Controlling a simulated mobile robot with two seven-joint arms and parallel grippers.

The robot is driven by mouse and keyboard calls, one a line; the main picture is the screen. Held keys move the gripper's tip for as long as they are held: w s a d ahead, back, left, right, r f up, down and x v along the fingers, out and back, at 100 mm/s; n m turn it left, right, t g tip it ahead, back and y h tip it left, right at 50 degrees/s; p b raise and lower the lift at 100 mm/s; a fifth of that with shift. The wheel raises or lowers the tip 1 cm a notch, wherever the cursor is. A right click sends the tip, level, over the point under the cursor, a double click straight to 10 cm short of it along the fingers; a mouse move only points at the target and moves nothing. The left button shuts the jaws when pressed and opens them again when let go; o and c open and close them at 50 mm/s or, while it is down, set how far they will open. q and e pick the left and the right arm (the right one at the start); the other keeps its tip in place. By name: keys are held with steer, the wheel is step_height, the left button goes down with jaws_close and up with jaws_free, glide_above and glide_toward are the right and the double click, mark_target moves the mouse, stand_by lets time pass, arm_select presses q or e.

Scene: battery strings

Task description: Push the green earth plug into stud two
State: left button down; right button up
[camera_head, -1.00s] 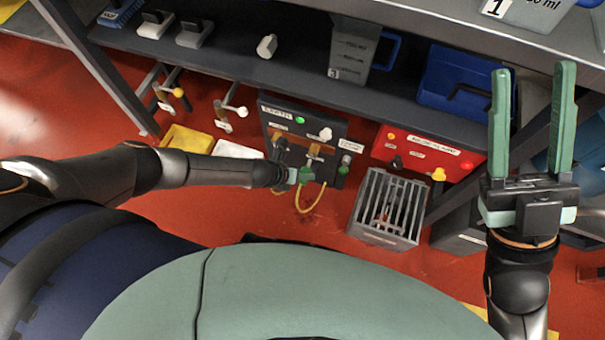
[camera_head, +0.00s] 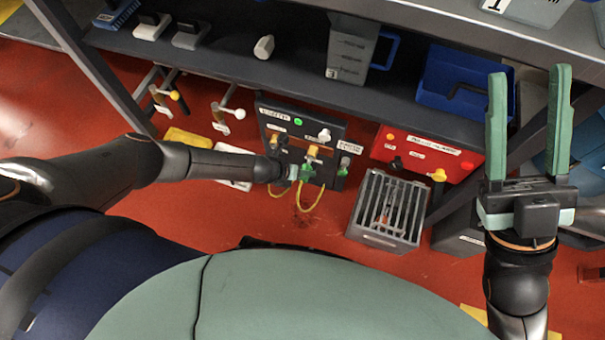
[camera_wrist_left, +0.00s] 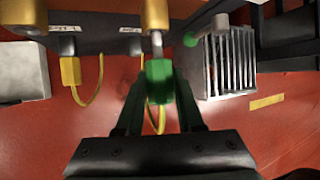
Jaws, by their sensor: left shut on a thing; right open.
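The green earth plug (camera_wrist_left: 158,80) is between the green fingers of my left gripper (camera_wrist_left: 158,92), which is shut on it. In the left wrist view the plug is in line with a silver stud (camera_wrist_left: 157,46) below a brass-coloured cylinder (camera_wrist_left: 155,14). The plug's top meets the stud's end in the picture; how deep it sits I cannot tell. In the head view the plug (camera_head: 307,172) is at the lower part of the dark panel (camera_head: 338,130), with a yellow cable (camera_head: 313,203) looping below. My right gripper (camera_head: 526,140) is open and empty, raised at the right.
Another yellow plug (camera_wrist_left: 70,71) with its cable hangs at the left in the wrist view. A grey slatted crate (camera_head: 360,236) stands right of the panel, below a red panel (camera_head: 413,152). A dark shelf (camera_head: 225,70) overhangs the panels. Red floor is clear in front.

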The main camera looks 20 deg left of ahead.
mark_target(307, 164)
arm_select(q)
steer(key=shift+w, duration=0.4)
arm_select(e)
steer(key=shift+f, duration=0.25)
arm_select(q)
steer(key=shift+w+b, duration=1.05)
steer(key=shift+w, duration=0.1)
arm_select(e)
steer(key=shift+f, duration=0.85)
arm_select(q)
steer(key=shift+c, duration=2.2)
jaws_free()
arm_select(e)
step_height(307, 164, up, 8)
steer(key=p, duration=0.7)
arm_select(q)
steer(key=v, duration=1.2)
steer(key=shift+r+p, duration=0.2)
steer(key=shift+p, duration=0.25)
arm_select(e)
steer(key=w+f+m+h, duration=0.3)
steer(key=w+f+h, duration=0.1)
steer(key=f+h, duration=0.1)
steer(key=shift+d+f, duration=0.45)
steer(key=shift+f, duration=0.3)
arm_select(q)
steer(key=shift+s+a, duration=0.1)
